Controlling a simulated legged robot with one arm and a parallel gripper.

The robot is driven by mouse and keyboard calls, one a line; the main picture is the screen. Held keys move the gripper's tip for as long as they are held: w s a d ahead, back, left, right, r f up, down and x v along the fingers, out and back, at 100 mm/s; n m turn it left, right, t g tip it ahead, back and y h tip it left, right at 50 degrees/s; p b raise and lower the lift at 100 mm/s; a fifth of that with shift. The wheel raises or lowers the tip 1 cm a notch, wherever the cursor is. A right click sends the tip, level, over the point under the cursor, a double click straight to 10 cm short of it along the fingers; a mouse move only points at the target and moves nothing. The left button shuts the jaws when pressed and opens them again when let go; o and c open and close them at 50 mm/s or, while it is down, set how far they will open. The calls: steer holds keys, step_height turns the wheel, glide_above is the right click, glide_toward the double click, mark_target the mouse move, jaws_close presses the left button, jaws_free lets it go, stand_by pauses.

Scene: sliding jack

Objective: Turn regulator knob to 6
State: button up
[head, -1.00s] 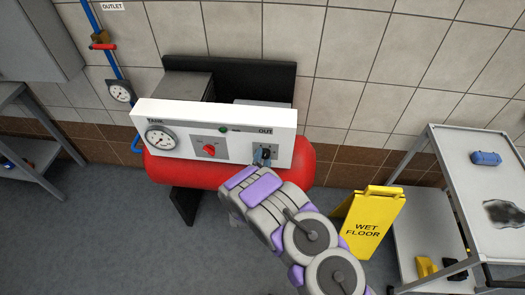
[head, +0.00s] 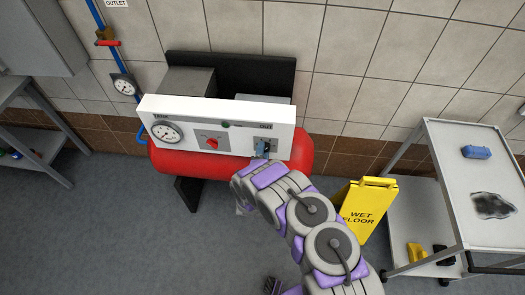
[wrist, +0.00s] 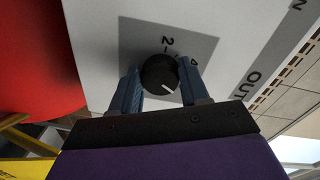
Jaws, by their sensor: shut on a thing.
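The regulator knob (wrist: 159,74) is a round black knob with a white pointer line, on a grey square of the white panel under "OUT". In the wrist view the pointer aims toward the lower right. A "2" shows above the knob and part of another number to its right; other numbers are hidden. My gripper (wrist: 161,84) has its blue fingers shut on the knob, one on each side. In the head view, my gripper (head: 262,149) is at the right end of the white panel (head: 180,106), largely covering the knob.
A red switch (head: 212,143) and a gauge (head: 167,132) are on the same panel, above the red tank (head: 180,162). A yellow wet-floor sign (head: 363,205) and a grey cart (head: 450,150) stand to the right. The floor at left is clear.

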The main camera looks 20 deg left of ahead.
steer(key=shift+d+f, duration=0.15)
steer(key=o, duration=1.1)
steer(key=shift+c, duration=0.2)
steer(key=f+p+v, duration=0.1)
steer(key=p+v, duration=0.2)
steer(key=v, duration=1.4)
steer(key=shift+r, duration=0.45)
steer(key=shift+s, duration=0.15)
